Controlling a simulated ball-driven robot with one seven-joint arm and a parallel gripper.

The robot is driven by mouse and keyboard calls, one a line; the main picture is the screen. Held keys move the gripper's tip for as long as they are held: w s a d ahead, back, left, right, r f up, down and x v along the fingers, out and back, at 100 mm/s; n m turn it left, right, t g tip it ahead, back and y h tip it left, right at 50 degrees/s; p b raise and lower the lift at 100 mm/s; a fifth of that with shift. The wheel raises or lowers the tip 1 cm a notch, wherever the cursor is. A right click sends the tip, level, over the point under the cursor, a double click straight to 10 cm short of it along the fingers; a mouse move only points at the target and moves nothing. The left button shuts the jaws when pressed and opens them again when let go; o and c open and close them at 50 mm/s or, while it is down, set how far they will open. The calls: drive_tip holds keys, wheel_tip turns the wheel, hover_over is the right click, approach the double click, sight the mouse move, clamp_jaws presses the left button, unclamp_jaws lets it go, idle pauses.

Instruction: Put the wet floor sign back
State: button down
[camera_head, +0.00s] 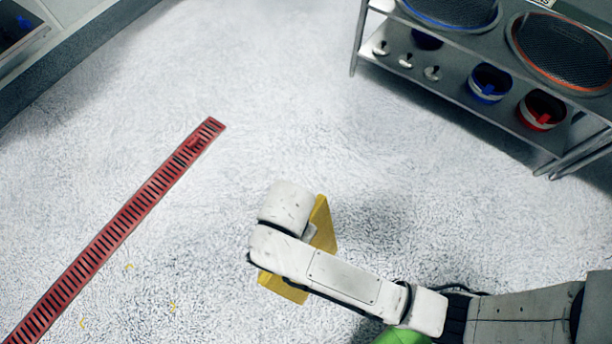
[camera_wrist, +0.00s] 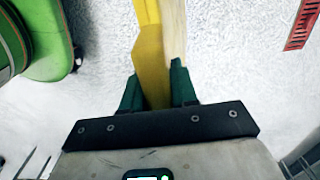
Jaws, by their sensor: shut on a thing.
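The yellow wet floor sign (camera_head: 323,226) shows in the head view, partly hidden behind my arm. In the wrist view the yellow sign (camera_wrist: 150,50) runs up from between the green fingers of my gripper (camera_wrist: 158,88). The fingers are shut on it, one on each side. In the head view my fingers are hidden by the arm. I cannot tell whether the sign touches the floor.
A red slotted drain grate (camera_head: 120,222) crosses the floor at left. A metal shelf (camera_head: 460,95) with sieves, a blue container (camera_head: 489,83) and a red container (camera_head: 541,109) stands at upper right. Small yellow bits (camera_head: 172,307) lie at lower left. The middle floor is clear.

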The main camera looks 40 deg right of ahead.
drive_tip(key=w+d+f, duration=0.1)
drive_tip(key=d, duration=0.1)
drive_tip(key=w+d+f+b, duration=0.1)
drive_tip(key=w+d, duration=0.1)
drive_tip(key=w+d+f, duration=0.1)
drive_tip(key=w+d, duration=0.1)
drive_tip(key=shift+f, duration=0.3)
drive_tip(key=shift+w+d+f+b, duration=0.5)
drive_tip(key=shift+d+f, duration=0.2)
drive_tip(key=shift+f, duration=0.8)
drive_tip(key=shift+w+d+f+b, duration=0.45)
drive_tip(key=shift+w+d+f, duration=0.25)
drive_tip(key=shift+f, duration=0.75)
drive_tip(key=shift+w+d+f+b, duration=0.5)
drive_tip(key=shift+d+f, duration=0.2)
drive_tip(key=shift+f, duration=0.9)
drive_tip(key=c, duration=0.9)
unclamp_jaws()
